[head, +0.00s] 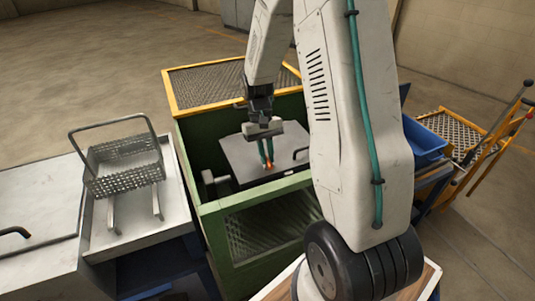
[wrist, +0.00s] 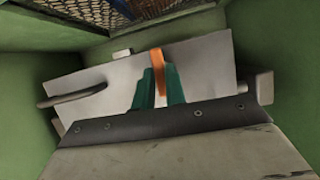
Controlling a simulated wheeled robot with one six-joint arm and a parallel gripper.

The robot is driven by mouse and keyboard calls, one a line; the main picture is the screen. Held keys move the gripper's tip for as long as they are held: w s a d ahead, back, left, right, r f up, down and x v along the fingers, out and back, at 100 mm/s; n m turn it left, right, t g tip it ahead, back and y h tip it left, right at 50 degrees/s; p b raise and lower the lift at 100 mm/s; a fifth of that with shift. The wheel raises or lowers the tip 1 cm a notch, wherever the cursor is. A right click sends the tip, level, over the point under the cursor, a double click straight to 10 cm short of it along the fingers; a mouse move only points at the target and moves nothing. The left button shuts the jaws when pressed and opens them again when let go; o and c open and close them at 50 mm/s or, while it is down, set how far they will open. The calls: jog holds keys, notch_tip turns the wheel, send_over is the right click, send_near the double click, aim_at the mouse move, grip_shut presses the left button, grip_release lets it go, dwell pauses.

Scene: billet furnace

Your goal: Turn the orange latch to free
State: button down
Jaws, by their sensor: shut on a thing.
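The orange latch (wrist: 158,68) stands upright between the two green fingers of my gripper (wrist: 158,86) in the wrist view. My gripper is shut on it. In the head view my gripper (head: 267,160) reaches down into the green box, and the latch shows as a small orange spot (head: 269,165) at its fingertips. The latch sits at a grey metal plate (wrist: 105,75) with a dark bar handle (wrist: 75,97) at its left in the wrist view. The latch's lower part is hidden by the fingers.
The green box (head: 213,225) has mesh panels and a yellow-framed top (head: 205,85), and its walls stand close around my gripper. A wire basket (head: 125,165) stands on a bench at left. A blue bin (head: 422,140) is at right.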

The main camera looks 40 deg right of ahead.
jog(key=shift+n, duration=0.4)
jog(key=c, duration=1.4)
grip_release()
jog(key=shift+c, duration=0.2)
jog(key=a+v, duration=0.1)
jog(key=v, duration=0.6)
jog(key=shift+d+r, duration=0.4)
jog(key=shift+d, duration=0.1)
